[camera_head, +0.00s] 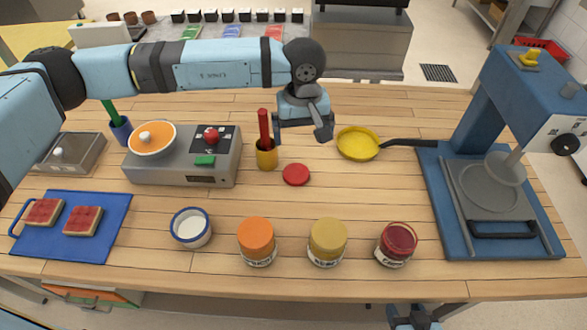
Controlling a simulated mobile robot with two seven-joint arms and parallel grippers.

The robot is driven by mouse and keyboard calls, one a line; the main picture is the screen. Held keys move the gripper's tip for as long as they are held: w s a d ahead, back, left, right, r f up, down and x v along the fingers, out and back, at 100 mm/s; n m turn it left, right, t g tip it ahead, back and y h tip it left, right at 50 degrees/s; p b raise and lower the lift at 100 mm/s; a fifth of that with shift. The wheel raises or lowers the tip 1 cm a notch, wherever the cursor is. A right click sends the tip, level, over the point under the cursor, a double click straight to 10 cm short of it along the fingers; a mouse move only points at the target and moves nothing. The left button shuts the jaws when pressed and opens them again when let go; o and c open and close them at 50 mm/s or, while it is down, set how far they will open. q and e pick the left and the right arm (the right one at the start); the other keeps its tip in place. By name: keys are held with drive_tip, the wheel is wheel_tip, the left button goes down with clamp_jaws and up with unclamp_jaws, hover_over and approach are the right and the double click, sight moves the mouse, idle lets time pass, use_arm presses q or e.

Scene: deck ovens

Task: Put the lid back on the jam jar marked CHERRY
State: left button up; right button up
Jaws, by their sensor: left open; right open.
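A flat round red lid (296,174) lies on the wooden table near its middle. A glass jar (397,246) with dark red content stands open at the front right; its label is too small to read. A jar with an orange lid (257,240) and a jar with a yellow lid (327,241) stand to its left. My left gripper (301,136) is open and empty, pointing down behind the red lid and apart from it. My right gripper (414,321) is at the bottom edge, beyond the table's front edge, partly cut off; it is open.
A yellow cup (266,156) with a red handle stands left of the lid. A yellow pan (358,143) lies behind right. A blue press (520,130) fills the right. A grey scale (185,165), white bowl (191,227) and blue tray (110,240) are left. Between lid and jars is clear.

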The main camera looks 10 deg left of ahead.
use_arm(q)
drive_tip(key=shift+w+a+r, duration=0.15)
drive_tip(key=shift+w+a, duration=0.05)
hover_over(299, 174)
wheel_tip(299, 174, down, 8)
drive_tip(key=shift+r+p, duration=0.1)
drive_tip(key=shift+p, duration=0.35)
drive_tip(key=shift+d+f, duration=0.1)
drive_tip(key=shift+f, duration=0.3)
